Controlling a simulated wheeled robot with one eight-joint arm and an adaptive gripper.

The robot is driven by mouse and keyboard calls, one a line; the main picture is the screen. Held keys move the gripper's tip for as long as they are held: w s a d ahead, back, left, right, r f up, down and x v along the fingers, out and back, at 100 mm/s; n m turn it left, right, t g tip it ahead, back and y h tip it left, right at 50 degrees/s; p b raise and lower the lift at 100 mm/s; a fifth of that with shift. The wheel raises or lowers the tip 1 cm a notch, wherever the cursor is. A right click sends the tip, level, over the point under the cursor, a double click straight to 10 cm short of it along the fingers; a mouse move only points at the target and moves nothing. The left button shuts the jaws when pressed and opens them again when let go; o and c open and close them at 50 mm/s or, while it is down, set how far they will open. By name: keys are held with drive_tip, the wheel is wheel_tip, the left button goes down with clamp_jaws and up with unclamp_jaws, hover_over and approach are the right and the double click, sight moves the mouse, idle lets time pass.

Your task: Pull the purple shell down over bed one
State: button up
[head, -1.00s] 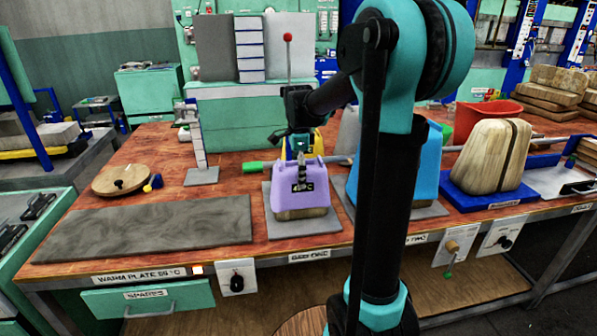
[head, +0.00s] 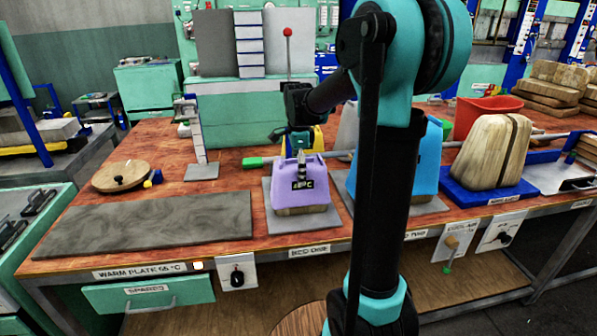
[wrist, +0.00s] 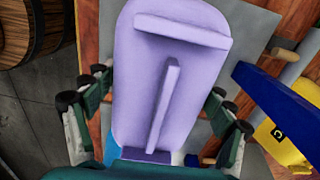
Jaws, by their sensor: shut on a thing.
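The purple shell (head: 298,186) sits over the wooden block of bed one (head: 300,211), a strip of wood showing below its lower edge. The block stands on a grey plate (head: 272,222) above the BED ONE label. In the wrist view the shell (wrist: 150,80) fills the middle, with a raised bar across its far end and a rib along it. My gripper (wrist: 155,112) is shut on the shell, with fingers on both sides of it. In the head view my wrist hangs over the shell's top; the fingertips are hard to make out there.
A blue shell (head: 425,165) stands to the right, partly behind my arm. A bare wooden block (head: 490,152) sits on a blue base farther right. A green-ended bar (head: 253,162) runs behind the shell. The grey warm plate (head: 150,225) lies clear at left.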

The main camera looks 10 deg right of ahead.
drive_tip(key=shift+f, duration=0.15)
drive_tip(key=o, duration=1.5)
wheel_tip(320, 180, up, 12)
